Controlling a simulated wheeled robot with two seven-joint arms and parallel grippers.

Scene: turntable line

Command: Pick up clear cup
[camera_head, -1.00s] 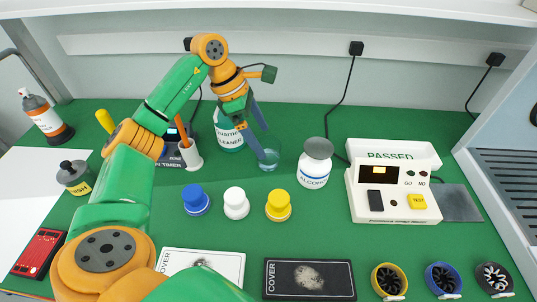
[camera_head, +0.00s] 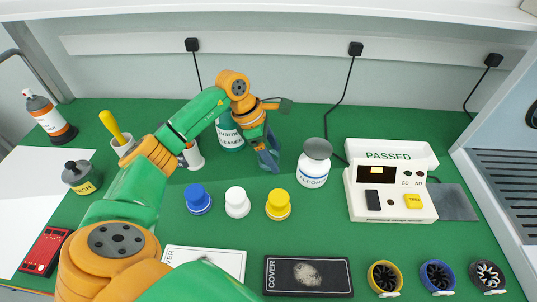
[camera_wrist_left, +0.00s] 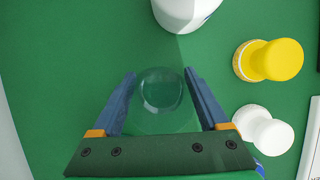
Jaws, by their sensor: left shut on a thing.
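The clear cup (camera_wrist_left: 160,92) shows in the left wrist view as a see-through round shape between the two blue fingers. My left gripper (camera_wrist_left: 160,100) is shut on it, with one finger on each side. In the head view my left gripper (camera_head: 268,160) points down at the back middle of the green table, left of the alcohol bottle. The cup is hard to make out there because the fingers cover it. I cannot tell whether it touches the table. My right gripper is not in view.
The alcohol bottle (camera_head: 314,163) stands close on the right. The cleaner bottle (camera_head: 229,133) is behind on the left. Blue (camera_head: 197,199), white (camera_head: 237,202) and yellow (camera_head: 278,204) capped pieces stand in front. The tester (camera_head: 390,190) is farther right.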

